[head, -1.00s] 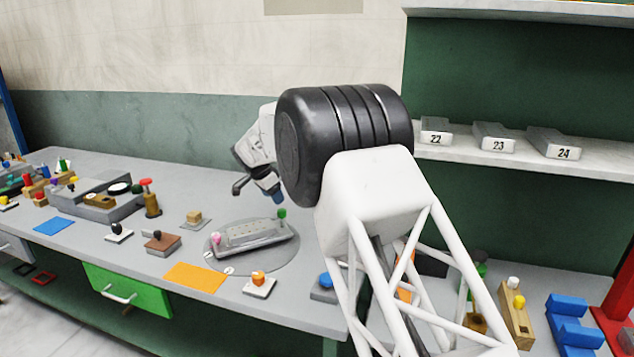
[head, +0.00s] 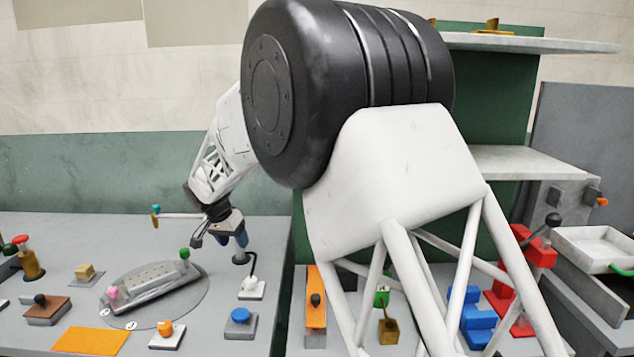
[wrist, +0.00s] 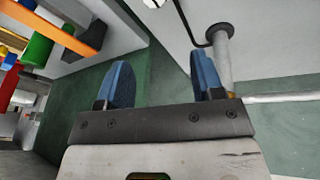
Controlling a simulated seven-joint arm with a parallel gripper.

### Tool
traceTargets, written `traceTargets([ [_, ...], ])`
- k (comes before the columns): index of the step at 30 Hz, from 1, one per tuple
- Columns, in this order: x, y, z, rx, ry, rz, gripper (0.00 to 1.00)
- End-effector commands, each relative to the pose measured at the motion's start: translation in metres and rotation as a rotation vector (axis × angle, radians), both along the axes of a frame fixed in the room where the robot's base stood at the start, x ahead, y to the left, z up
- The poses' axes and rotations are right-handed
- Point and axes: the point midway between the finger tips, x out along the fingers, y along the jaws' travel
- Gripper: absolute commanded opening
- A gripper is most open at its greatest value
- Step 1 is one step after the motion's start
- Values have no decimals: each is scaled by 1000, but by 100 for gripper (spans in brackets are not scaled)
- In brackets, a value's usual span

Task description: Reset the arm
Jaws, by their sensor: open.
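My gripper (head: 236,240) is above the back right part of the grey workbench (head: 222,287) in the head view. In the wrist view its two blue fingers (wrist: 163,82) are apart, with nothing between them. A grey post with a round foot (wrist: 222,50) and a black bent rod shows close beyond the right finger there. My arm's large black joint and white lattice link fill the middle of the head view and hide part of the bench behind them.
A grey press plate with a pink and a green knob (head: 150,283) lies left of the gripper. A blue button (head: 240,316) and an orange mat (head: 91,341) are near the front. A red stand (head: 522,275) and blue blocks (head: 470,318) stand at right.

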Motion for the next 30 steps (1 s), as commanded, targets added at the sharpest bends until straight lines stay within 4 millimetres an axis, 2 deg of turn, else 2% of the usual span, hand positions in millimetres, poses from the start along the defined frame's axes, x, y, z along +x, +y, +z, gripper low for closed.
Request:
traceTargets([
  [1, -9, -18, 2, -4, 11, 13, 61],
  [3, -21, -40, 2, -9, 29, 38, 61],
  [8, -53, -90, 2, -19, 65, 97, 61],
  [15, -107, -160, -2, -29, 118, 185, 61],
  [24, -181, -237, -8, -29, 172, 283, 61],
  [30, -227, -280, 0, -15, 185, 321, 61],
])
